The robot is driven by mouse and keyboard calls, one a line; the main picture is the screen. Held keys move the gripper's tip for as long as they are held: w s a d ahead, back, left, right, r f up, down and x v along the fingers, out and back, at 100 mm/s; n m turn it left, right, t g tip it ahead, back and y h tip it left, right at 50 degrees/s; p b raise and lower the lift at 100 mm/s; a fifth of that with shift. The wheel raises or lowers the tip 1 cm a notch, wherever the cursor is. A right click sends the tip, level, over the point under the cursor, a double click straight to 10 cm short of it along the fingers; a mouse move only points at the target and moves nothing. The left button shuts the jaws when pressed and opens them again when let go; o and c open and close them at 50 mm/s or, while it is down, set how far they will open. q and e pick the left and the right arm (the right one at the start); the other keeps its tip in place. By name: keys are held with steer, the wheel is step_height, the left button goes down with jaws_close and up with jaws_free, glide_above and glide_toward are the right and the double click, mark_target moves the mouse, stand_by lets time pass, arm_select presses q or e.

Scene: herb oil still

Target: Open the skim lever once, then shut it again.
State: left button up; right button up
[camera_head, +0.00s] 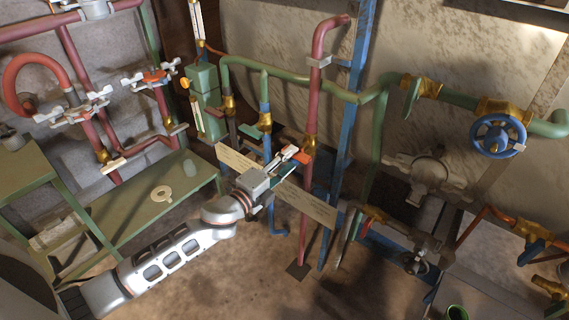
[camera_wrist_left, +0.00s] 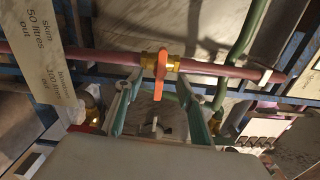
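The skim lever is a short orange handle (camera_wrist_left: 161,72) on a brass valve in a red pipe. In the left wrist view it stands across the pipe. In the head view its orange end (camera_head: 302,158) shows beside the red upright pipe (camera_head: 312,100). My left gripper (camera_head: 292,160) is at the lever. In the left wrist view its two green-grey fingers (camera_wrist_left: 160,90) are spread, one on each side of the handle, with gaps between. I cannot tell how deep the handle lies between them. A label board (camera_wrist_left: 45,45) reads "skim 50 litres out". My right gripper is not in view.
A green pipe (camera_head: 290,76) and a blue post (camera_head: 352,100) stand close by the lever. A blue handwheel (camera_head: 498,136) is at the right. A green bench (camera_head: 130,215) with a pale ring (camera_head: 161,194) is at the left. Floor below is partly clear.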

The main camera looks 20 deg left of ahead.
arm_select(q)
steer(key=v, duration=1.3)
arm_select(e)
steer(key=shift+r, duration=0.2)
